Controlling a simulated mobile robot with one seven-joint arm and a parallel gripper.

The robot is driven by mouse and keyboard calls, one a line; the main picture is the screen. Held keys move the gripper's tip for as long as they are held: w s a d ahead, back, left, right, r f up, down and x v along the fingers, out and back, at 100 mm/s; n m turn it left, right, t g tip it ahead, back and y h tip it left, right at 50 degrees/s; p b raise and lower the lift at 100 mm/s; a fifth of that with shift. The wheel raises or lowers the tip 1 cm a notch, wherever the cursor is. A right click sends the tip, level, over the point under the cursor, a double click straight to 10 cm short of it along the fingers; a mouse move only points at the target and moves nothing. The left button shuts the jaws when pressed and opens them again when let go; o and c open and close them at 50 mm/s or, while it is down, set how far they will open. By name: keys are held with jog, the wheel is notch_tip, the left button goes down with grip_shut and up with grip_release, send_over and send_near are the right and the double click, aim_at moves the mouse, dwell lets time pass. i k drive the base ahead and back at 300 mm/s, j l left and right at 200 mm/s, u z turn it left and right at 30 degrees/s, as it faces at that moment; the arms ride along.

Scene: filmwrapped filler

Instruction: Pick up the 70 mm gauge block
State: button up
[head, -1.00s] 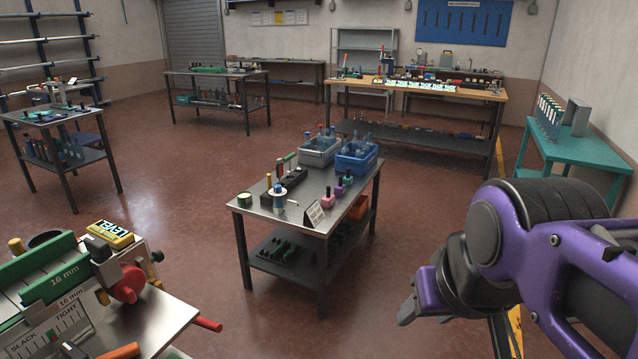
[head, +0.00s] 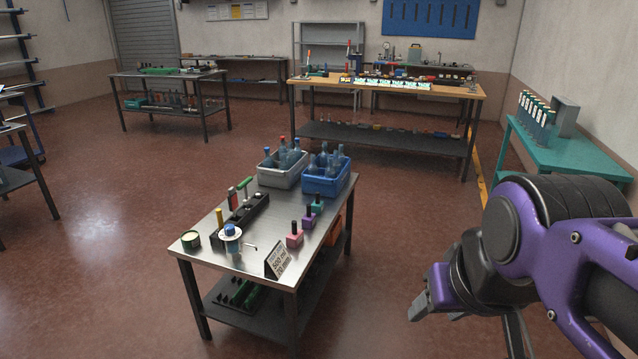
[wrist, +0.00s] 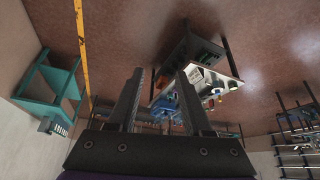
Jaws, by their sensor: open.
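I cannot make out a block marked 70 mm in either view; any such marking is too small to read. The steel table (head: 262,250) in the middle of the head view carries small blocks with black knobs: a pink one (head: 294,241), a purple one (head: 308,222) and a teal one (head: 317,208). I cannot tell whether one of them is the gauge block. My gripper (wrist: 160,75) is open and empty in the wrist view, its two dark fingers apart. In the head view my arm is at the lower right, off the table's right side.
A grey bin (head: 283,176) and a blue bin (head: 327,184) with bottles stand at the steel table's back. A sign (head: 277,260) stands at its front edge. A teal table (head: 570,152) is at right, a wooden-topped bench (head: 385,89) behind. Open floor (head: 110,250) lies left.

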aim_at(295, 237)
jog(key=i+z, duration=0.15)
jog(key=i, duration=0.4)
jog(key=i+j+z, duration=0.15)
jog(key=i, duration=0.4)
